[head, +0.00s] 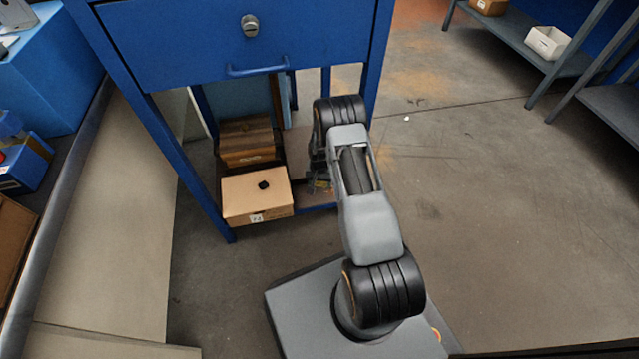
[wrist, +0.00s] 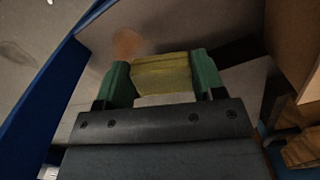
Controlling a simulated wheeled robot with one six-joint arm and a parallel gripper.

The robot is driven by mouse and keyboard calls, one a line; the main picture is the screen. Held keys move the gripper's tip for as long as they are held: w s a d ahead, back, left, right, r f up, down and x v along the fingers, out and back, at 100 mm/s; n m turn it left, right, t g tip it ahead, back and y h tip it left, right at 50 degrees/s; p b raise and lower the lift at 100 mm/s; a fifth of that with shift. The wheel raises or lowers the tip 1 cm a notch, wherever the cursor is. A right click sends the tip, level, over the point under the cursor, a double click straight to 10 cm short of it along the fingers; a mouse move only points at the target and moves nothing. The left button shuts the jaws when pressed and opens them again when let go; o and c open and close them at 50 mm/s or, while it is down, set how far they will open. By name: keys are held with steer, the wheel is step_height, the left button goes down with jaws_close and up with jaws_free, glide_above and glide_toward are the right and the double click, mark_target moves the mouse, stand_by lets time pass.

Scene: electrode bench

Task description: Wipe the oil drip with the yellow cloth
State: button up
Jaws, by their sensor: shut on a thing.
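My gripper (wrist: 162,78) has green fingers and is shut on the yellow cloth (wrist: 162,70), which spans the gap between them in the wrist view. A blurred reddish-brown patch (wrist: 128,43), which looks like the oil drip, lies on the grey-brown surface just beyond the cloth, a little left of centre. The cloth looks close to the patch, but I cannot tell whether it touches the surface. In the head view my arm hides the cloth and the patch, and the gripper is mostly hidden low under the blue bench.
The blue bench (head: 236,45) has a drawer above and a low shelf (head: 316,196). A cardboard box (head: 257,197) with a small black thing on top stands on the shelf, left of my arm. A browner box (head: 247,143) is behind it. Open floor lies to the right.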

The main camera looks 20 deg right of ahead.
steer(key=shift+r+p, duration=0.35)
steer(key=shift+r, duration=0.6)
steer(key=shift+r, duration=0.1)
steer(key=shift+r+p, duration=1.05)
steer(key=shift+r, duration=0.35)
